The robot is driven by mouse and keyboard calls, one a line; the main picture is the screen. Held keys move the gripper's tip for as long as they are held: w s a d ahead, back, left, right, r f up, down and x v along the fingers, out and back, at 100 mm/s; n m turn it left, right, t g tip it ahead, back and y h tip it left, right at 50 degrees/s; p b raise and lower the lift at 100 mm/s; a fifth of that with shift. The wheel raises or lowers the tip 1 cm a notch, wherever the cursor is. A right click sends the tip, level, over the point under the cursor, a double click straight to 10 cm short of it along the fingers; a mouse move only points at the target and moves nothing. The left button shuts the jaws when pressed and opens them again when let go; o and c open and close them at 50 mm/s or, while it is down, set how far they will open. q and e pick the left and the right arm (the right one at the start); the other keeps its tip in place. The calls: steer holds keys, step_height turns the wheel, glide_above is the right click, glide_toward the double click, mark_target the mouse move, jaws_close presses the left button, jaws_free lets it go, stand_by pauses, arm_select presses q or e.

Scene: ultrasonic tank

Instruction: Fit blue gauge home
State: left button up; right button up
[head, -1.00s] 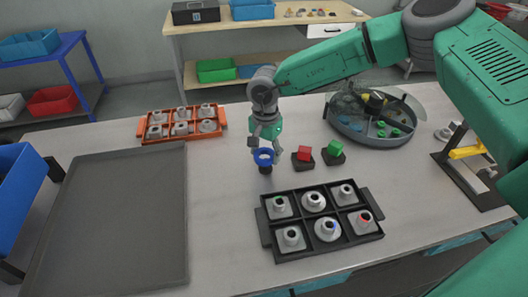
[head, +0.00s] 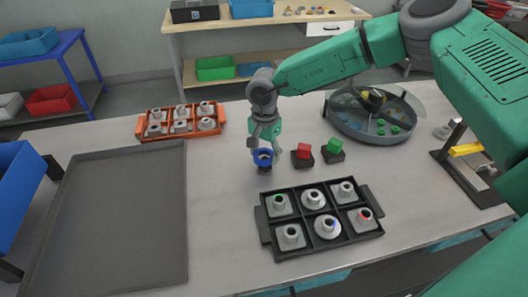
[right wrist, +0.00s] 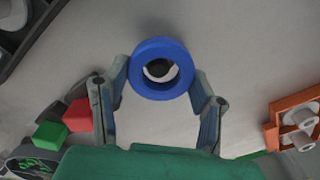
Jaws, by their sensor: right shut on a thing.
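The blue gauge (head: 262,155) is a thick ring with an open middle. My right gripper (head: 263,150) is shut on it, with one finger on each side, as the right wrist view shows for the ring (right wrist: 161,68). The ring is at a small dark holder (head: 264,169) on the table. Something dark shows through the ring's hole in the right wrist view. I cannot tell whether the ring touches the holder. My left gripper is not in view.
A black tray (head: 264,232) of grey parts lies in front. An orange rack (head: 140,129) and a round tank (head: 400,136) stand behind. A grey mat (head: 110,220) is bare.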

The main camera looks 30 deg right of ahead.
steer(key=shift+f+b, duration=0.4)
steer(key=shift+f, duration=0.75)
stand_by(0.6)
steer(key=shift+f+p, duration=0.1)
steer(key=shift+p, duration=0.25)
stand_by(2.0)
steer(key=o, duration=1.5)
steer(key=shift+c, duration=0.2)
step_height(320, 180, up, 12)
steer(key=shift+f, duration=0.15)
